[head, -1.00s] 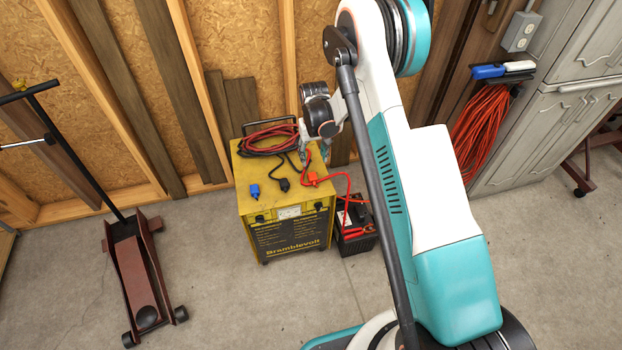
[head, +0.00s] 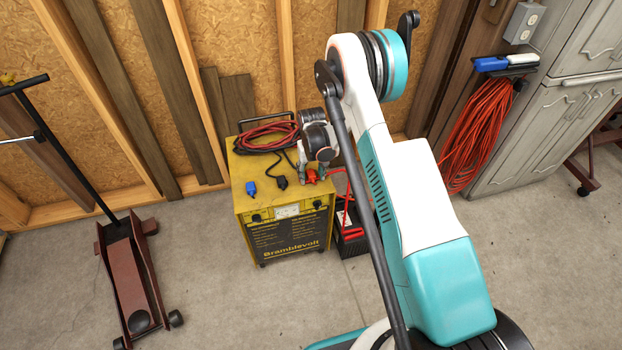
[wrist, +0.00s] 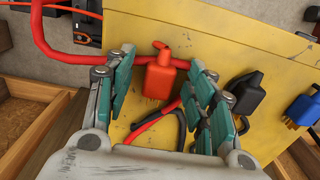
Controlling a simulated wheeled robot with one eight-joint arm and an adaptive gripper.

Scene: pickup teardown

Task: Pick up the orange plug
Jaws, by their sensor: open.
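The orange plug (wrist: 159,78) lies on the yellow top of the charger box (head: 246,205). In the wrist view it sits between the teal finger pads of my gripper (wrist: 162,98), with clear space on both sides. My gripper is open and holds nothing. In the head view the orange plug (head: 312,176) shows just below my gripper (head: 315,172), near the box's right edge. I cannot tell how high the fingertips are above the box top.
A black plug (wrist: 246,92) and a blue plug (wrist: 302,108) lie beside it on the box. A red cable (wrist: 45,45) runs close to the fingers. A black battery (head: 350,238) stands right of the box. A red floor jack (head: 135,275) stands at left.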

